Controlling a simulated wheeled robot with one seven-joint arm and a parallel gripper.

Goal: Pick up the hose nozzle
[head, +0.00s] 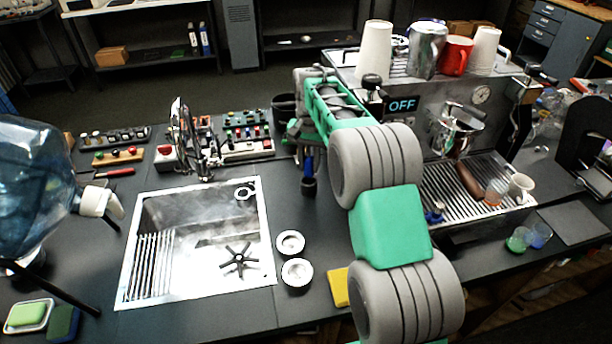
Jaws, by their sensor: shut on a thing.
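My gripper (307,155) points down at the end of the green and grey arm, over the counter to the right of the sink. It is shut on a small upright piece with a blue middle and a dark lower end, which appears to be the hose nozzle (308,185). Its upper part is hidden by the gripper and arm. The dark end hangs below the fingers; I cannot tell whether it touches the counter. A chrome faucet with coiled parts (190,140) stands behind the sink. No hose is clearly visible at the held piece.
The sink (190,260) holds a black star-shaped part (239,258). Two round metal baskets (291,243) stand right of it. The espresso machine (435,120) stands right of the arm, with cups on top. A large water bottle (35,185) is at the left.

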